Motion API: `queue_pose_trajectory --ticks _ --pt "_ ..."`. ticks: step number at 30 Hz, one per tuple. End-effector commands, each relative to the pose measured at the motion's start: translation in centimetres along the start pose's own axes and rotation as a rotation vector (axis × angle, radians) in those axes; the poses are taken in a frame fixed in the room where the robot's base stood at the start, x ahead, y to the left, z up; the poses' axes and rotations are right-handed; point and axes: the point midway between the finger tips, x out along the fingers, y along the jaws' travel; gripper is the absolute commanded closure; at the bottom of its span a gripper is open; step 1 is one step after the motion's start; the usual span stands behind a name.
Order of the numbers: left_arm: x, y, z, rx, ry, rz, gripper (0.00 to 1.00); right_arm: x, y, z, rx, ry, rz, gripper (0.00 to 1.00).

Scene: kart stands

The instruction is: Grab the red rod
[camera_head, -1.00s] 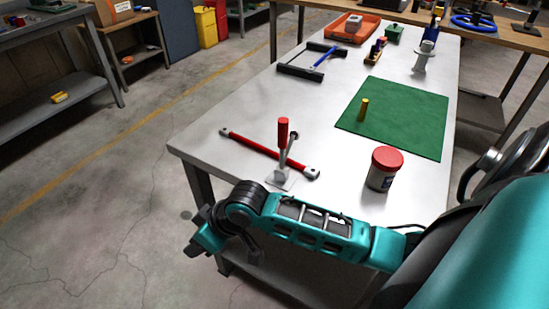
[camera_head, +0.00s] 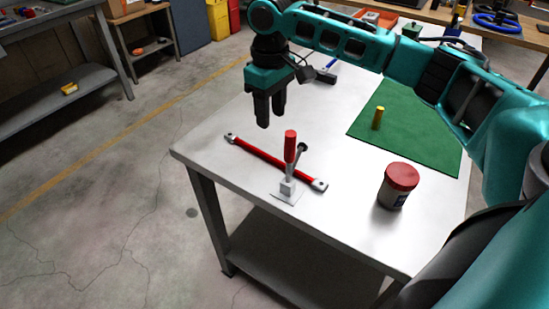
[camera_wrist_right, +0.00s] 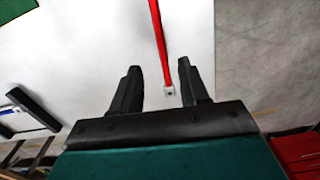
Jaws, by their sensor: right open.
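The red rod (camera_head: 258,156) lies on the white tabletop near its front left edge, with grey end pieces. A toggle clamp with a red handle (camera_head: 290,147) stands beside the rod and hides a bit of it. In the right wrist view the rod (camera_wrist_right: 158,40) runs up from its grey end, which shows between the fingers. My right gripper (camera_head: 269,122) points down above the table, past the rod's left part, open and empty. Its two fingers also show in the right wrist view (camera_wrist_right: 157,82), apart from the rod. My left gripper is not in view.
A jar with a red lid (camera_head: 400,180) stands to the right of the clamp. A green mat (camera_head: 425,135) holds a yellow cylinder (camera_head: 378,118). A black and blue frame (camera_head: 327,73) lies partly behind my right arm. The tabletop around the rod is mostly clear.

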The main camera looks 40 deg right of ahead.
Motion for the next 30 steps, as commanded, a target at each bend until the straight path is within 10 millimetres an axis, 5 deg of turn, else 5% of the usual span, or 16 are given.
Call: queue_pose_trajectory --ticks 9,24,30 --pt "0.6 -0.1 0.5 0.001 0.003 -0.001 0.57 5.8 0.0 0.0 -0.001 -0.002 0.0 0.56" --pt "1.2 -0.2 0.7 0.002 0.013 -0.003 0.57 11.4 0.1 0.1 -0.001 0.0 0.001 0.56" --pt "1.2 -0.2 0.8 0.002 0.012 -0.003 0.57 12.2 0.1 0.1 -0.002 0.002 0.001 0.56"
